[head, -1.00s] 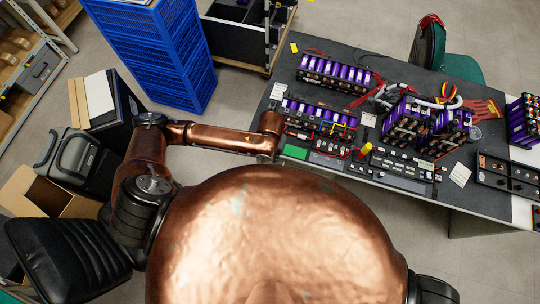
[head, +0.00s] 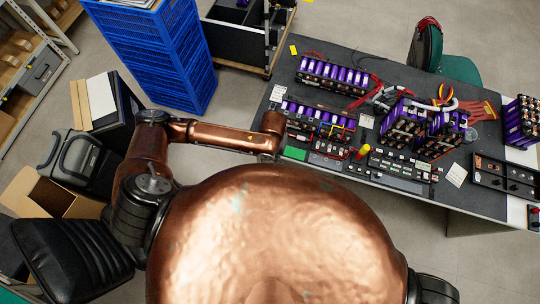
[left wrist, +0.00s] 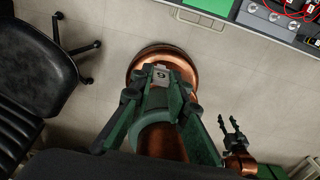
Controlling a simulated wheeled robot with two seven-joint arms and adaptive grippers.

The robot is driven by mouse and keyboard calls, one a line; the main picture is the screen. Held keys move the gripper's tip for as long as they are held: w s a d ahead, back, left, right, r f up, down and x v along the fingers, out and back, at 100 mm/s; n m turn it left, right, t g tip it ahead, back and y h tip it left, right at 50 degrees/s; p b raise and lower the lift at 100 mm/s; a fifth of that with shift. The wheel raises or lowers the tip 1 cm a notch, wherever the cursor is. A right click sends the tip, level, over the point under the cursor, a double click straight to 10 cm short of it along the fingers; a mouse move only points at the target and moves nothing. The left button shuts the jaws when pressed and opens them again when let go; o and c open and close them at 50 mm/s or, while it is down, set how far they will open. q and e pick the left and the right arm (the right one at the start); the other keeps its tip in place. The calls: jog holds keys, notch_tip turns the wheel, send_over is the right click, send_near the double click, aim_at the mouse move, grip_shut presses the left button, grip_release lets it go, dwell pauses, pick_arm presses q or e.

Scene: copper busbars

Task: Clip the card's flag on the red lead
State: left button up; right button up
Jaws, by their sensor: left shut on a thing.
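In the left wrist view my left gripper (left wrist: 160,78) is shut on a small pale flag (left wrist: 160,71) with a dark mark, held above my copper base. The gripper's tips are hidden from the head view. My right gripper (left wrist: 229,122) shows in the left wrist view with its two dark fingers apart and nothing seen between them. White cards lie on the dark table, one at the left (head: 279,91), one in the middle (head: 366,121) and one at the right (head: 457,174). Red leads (head: 357,101) lie among the battery packs; which one is meant I cannot tell.
Purple battery packs (head: 335,74) and circuit boards crowd the table (head: 330,48). A green block (head: 295,153) lies near its front edge. Blue crates (head: 155,55) stand at the left. A black chair (left wrist: 35,65) stands left of my gripper. Bare floor lies before the table.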

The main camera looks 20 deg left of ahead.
pick_arm(q)
jog(key=w+d+b, duration=2.3)
jog(key=w+d, duration=0.4)
jog(key=d, duration=0.2)
jog(key=shift+w, duration=0.15)
pick_arm(e)
jog(key=s+f, duration=0.3)
jog(key=f, duration=2)
jog(key=shift+s+g, duration=0.2)
jog(key=shift+g, duration=0.1)
pick_arm(q)
jog(key=shift+f+b, duration=1.05)
jog(key=shift+f, duration=1.55)
pick_arm(e)
jog(key=shift+s+f, duration=0.2)
jog(key=shift+f, duration=0.35)
jog(key=shift+s+f, duration=0.15)
jog(key=shift+f, duration=0.4)
pick_arm(q)
jog(key=shift+f, duration=0.1)
pick_arm(e)
jog(key=shift+s+f, duration=0.1)
jog(key=shift+f, duration=0.15)
pick_arm(q)
jog(key=shift+f+b, duration=0.1)
jog(key=shift+b, duration=0.2)
